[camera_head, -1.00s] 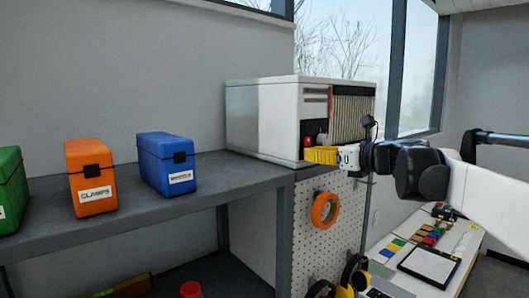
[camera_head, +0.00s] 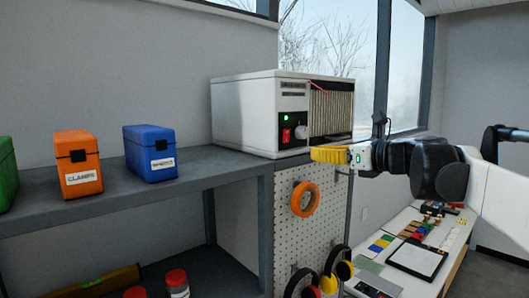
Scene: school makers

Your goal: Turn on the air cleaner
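The air cleaner (camera_head: 243,115) is a white box with a pleated filter front, standing on the right end of the grey bench. Its dark control panel carries a red switch (camera_head: 286,135), a pale knob (camera_head: 301,132) and a small lit green light (camera_head: 286,118). My gripper (camera_head: 314,154) has yellow fingers pointing left, in front of the cleaner's lower edge, below and right of the switch. It appears apart from the switch and holds nothing that I can see. The fingers show as one yellow block from the side, so their opening is unclear.
A blue case (camera_head: 150,158), an orange case (camera_head: 79,170) and a green case (camera_head: 6,175) stand on the bench (camera_head: 215,168). A pegboard (camera_head: 330,205) with orange tape (camera_head: 304,199) hangs below the cleaner. A low white table (camera_head: 395,278) with small items is at lower right.

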